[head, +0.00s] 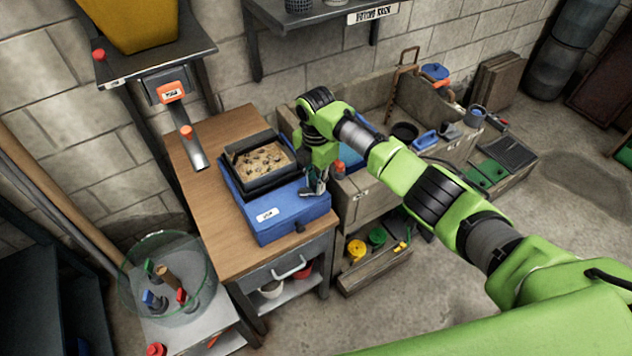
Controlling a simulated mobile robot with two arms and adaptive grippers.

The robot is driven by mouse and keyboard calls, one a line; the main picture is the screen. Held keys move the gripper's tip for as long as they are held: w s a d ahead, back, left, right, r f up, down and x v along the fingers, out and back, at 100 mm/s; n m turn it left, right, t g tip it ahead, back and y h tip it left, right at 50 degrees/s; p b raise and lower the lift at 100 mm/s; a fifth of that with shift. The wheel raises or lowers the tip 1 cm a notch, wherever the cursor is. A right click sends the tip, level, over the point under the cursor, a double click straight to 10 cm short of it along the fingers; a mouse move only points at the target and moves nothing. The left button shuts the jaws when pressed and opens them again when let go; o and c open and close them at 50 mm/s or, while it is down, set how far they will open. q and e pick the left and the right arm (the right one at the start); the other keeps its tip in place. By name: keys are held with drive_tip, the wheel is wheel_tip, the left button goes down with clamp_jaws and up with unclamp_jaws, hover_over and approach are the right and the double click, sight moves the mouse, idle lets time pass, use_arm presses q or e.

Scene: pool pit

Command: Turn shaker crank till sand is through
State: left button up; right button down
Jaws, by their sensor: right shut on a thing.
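The shaker is a blue box (285,222) on a wooden-topped bench. A dark square sieve tray (255,188) sits on it, holding tan sand with pebbles (264,160). My right arm reaches in from the right, and my right gripper (314,188) points down at the right side of the shaker. It is shut on what appears to be the shaker crank, which is mostly hidden by the fingers. How the crank is turned cannot be made out. My left gripper is not in view.
A glass bowl (137,290) with coloured-handled tools stands at the lower left. A tool-filled bench lies behind my right arm.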

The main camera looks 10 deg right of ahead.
drive_tip(key=shift+w+r, duration=0.1)
drive_tip(key=c, duration=1.9)
unclamp_jaws()
wheel_tip(320, 180, up, 12)
